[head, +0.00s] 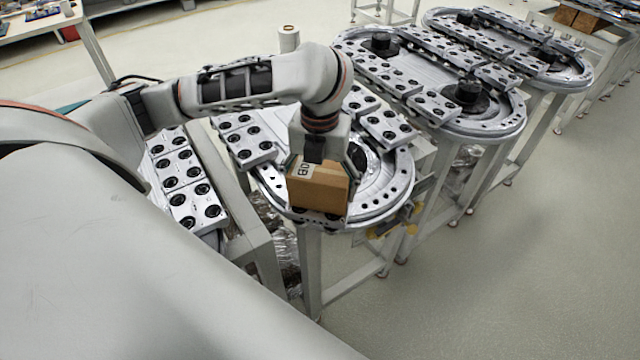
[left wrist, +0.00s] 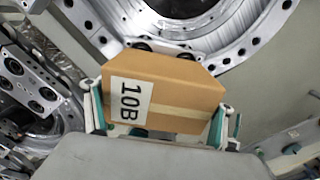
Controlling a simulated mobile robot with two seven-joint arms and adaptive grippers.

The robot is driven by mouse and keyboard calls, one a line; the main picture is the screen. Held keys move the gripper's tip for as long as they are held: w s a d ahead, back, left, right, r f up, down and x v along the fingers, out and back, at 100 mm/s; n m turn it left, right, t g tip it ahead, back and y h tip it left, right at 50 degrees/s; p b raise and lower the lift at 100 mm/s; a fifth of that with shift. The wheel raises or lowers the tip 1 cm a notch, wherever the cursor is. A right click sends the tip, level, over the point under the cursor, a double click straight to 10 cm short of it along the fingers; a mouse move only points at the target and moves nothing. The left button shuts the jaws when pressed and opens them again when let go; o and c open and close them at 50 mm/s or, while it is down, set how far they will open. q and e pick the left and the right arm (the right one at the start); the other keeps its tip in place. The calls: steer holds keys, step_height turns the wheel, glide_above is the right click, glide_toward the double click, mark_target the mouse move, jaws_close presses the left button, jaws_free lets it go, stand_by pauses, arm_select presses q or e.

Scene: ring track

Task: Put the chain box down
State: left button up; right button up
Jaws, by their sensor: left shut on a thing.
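The chain box is a brown cardboard box (head: 318,190) with a white label. In the head view it hangs under my left gripper (head: 318,160), over the near end of the closest ring track (head: 390,195). The left wrist view shows the box (left wrist: 180,85) between the two fingers of my left gripper (left wrist: 165,125), with its label reading 10B. The left gripper is shut on the box. The box hides part of the track's rim, and I cannot tell whether its underside touches the track. My right gripper is not in view.
Metal carriages with black rollers (head: 388,127) sit on the closest track, and more stand on a rail (head: 185,180) at left. Two further ring tracks (head: 500,125) stand behind to the right. Open floor (head: 530,260) lies at right. A white table (head: 35,25) is at far left.

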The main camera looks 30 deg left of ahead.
arm_select(q)
steer(key=o, duration=2)
steer(key=shift+c, duration=0.2)
steer(key=shift+f, duration=0.1)
step_height(320, 180, up, 11)
steer(key=shift+r, duration=0.65)
steer(key=shift+s, duration=0.1)
